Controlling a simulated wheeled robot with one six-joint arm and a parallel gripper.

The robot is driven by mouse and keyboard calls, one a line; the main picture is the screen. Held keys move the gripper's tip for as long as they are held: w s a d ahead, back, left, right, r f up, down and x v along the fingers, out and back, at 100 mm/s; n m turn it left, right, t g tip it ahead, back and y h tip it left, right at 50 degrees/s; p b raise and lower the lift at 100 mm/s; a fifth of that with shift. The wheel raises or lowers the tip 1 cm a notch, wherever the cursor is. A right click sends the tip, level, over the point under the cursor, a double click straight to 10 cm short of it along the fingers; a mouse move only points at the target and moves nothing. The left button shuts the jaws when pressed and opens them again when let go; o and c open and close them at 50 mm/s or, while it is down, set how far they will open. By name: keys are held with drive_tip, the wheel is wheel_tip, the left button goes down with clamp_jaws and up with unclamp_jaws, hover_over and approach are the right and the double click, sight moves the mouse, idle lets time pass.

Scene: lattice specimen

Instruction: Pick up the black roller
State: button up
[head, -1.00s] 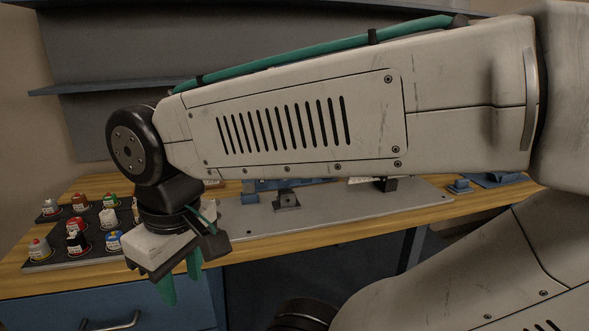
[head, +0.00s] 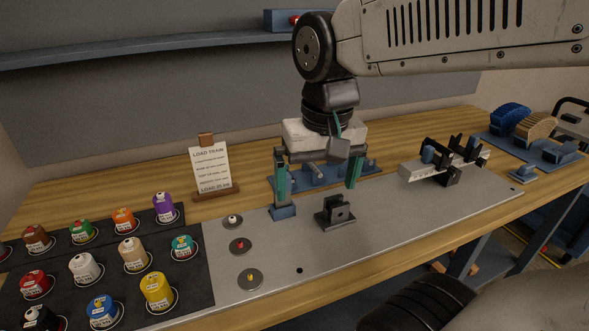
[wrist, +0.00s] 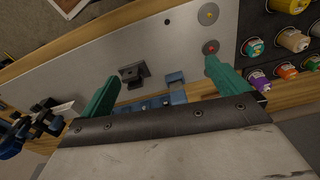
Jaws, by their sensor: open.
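My gripper (head: 318,188) is open above the grey plate on the bench, its two green fingers pointing down and wide apart. It also shows in the wrist view (wrist: 161,75), with nothing between the fingers. A black bracket (head: 336,212) with an upright slotted part stands on the plate in front of the gripper; it also shows in the wrist view (wrist: 133,75). A blue rack (head: 318,178) lies behind the fingers, partly hidden by them. I cannot make out a black roller for certain in either view.
A dark tray (head: 195,296) of several coloured capped pots is at left. A sign (head: 211,168) stands behind the grey plate (head: 400,225). A fixture with black forks (head: 445,165) stands at right, and a blue tray (head: 490,140) holds curved blocks. The plate's front is mostly clear.

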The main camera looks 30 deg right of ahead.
drive_tip(key=w+d+f+m, duration=0.3)
drive_tip(key=w+d+m, duration=0.1)
drive_tip(key=w, duration=0.5)
drive_tip(key=w+d+f+m, duration=0.3)
drive_tip(key=w+m, duration=0.4)
drive_tip(key=w, duration=0.3)
drive_tip(key=w+d+f+m+g, duration=0.1)
drive_tip(key=w+d+f+m, duration=0.2)
drive_tip(key=w, duration=0.6)
drive_tip(key=shift+w+d+f+m, duration=0.1)
drive_tip(key=shift+w+d+m, duration=0.1)
drive_tip(key=shift+d+m, duration=0.4)
drive_tip(key=shift+w+d+f+m, duration=0.1)
drive_tip(key=shift+w+d+m, duration=0.2)
drive_tip(key=shift+m, duration=0.5)
wheel_tip(320, 180, down, 7)
drive_tip(key=shift+f, duration=0.35)
drive_tip(key=c, duration=1)
